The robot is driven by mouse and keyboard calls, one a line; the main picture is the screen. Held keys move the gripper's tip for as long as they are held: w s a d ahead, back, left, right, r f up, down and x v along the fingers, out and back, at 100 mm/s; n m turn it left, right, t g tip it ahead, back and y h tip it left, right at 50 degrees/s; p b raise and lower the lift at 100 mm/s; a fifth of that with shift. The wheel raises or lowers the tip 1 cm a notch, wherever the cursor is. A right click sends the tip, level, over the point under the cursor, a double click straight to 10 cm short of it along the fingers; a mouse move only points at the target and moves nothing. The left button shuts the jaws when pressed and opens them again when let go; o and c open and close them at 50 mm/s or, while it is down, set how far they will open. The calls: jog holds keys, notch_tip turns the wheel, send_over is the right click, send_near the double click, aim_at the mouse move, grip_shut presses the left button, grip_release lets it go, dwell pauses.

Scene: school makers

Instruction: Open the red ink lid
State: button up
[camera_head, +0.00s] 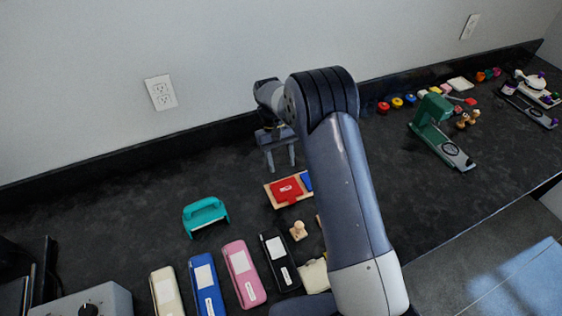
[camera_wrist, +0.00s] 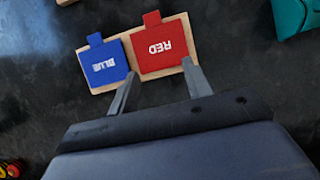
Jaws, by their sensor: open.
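The red ink lid (camera_head: 286,189) is a flat red square with a small tab and a white label. It lies closed on a light wooden base (camera_head: 270,196) on the dark counter. In the wrist view the red lid (camera_wrist: 160,46) reads "RED" upside down, beside the blue lid (camera_wrist: 104,64) on the same wooden base (camera_wrist: 133,62). My gripper (camera_head: 283,168) is open and empty, above and behind the ink base.
A teal hole punch (camera_head: 205,215) stands left of the ink base. A wooden stamp (camera_head: 298,231) and several stapler-like cases, one pink (camera_head: 244,273), lie in front. A green press (camera_head: 440,140) stands at right. The counter behind the teal punch is clear.

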jog(key=b+v, duration=0.1)
jog(key=v, duration=0.9)
jog(key=p+x, duration=0.1)
jog(key=x, duration=1)
jog(key=shift+r, duration=0.1)
jog(key=shift+s+d+r, duration=0.1)
jog(key=shift+s+d, duration=0.2)
jog(key=shift+s+p, duration=0.4)
jog(key=shift+s, duration=0.3)
jog(key=shift+s+d, duration=0.2)
